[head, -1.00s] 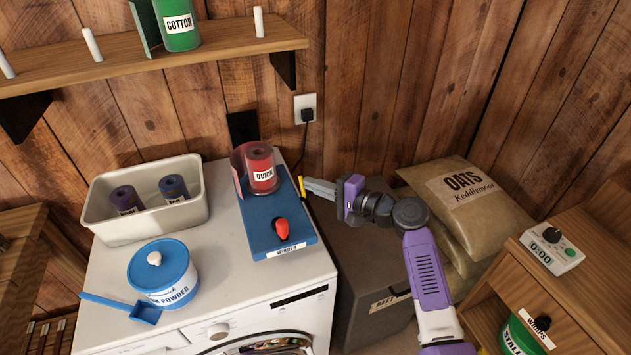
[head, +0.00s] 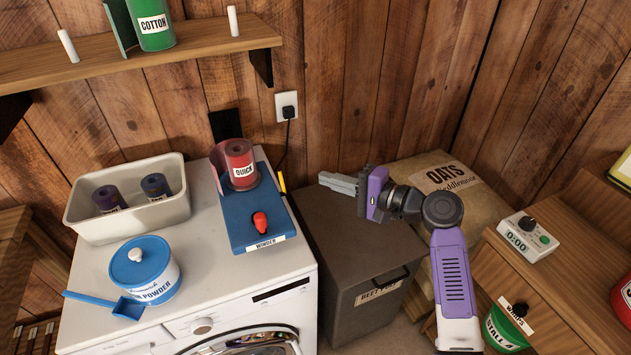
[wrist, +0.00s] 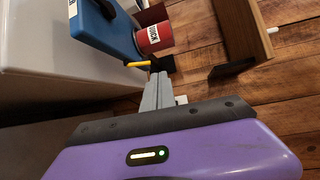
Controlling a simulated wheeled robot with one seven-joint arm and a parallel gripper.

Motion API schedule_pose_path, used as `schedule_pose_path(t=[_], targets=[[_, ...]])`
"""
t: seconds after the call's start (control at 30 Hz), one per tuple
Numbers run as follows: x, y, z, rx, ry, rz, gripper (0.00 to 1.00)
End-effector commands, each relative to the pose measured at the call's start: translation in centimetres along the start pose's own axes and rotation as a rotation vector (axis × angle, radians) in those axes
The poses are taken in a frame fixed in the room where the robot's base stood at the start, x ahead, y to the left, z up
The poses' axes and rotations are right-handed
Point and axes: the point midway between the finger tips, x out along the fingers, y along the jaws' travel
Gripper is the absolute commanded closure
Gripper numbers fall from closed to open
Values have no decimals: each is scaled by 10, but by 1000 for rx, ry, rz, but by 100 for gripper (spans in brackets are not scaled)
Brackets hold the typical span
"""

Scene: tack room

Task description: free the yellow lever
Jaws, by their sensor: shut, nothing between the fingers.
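The yellow lever (head: 282,183) sticks out from the right side of the blue winder (head: 246,215), near its back end. It also shows in the wrist view (wrist: 138,64), just beyond my fingertips. A red knob (head: 260,222) is on the winder's front. My gripper (head: 322,180) is shut and empty, to the right of the lever with a gap between. In the wrist view the shut fingers (wrist: 158,78) point towards the lever. What holds the lever cannot be made out.
The winder stands on a white washing machine (head: 205,265) with a metal tray (head: 130,220) of rolls and a blue powder tub (head: 145,285). A dark bin (head: 350,240) lies below my gripper. A plug and cord (head: 287,113) hang behind.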

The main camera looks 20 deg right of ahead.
Motion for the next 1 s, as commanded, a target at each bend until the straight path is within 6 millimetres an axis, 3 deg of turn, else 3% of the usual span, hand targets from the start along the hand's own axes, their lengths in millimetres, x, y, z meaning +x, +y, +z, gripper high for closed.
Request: schedule_pose_path(t=[0.27,0.87,1.0], targets=[[-24,-7,-1,0,1,0,100],[-24,-8,-1,-11,3,-2,100],[-26,-16,-21,-81,86,-23,100]])
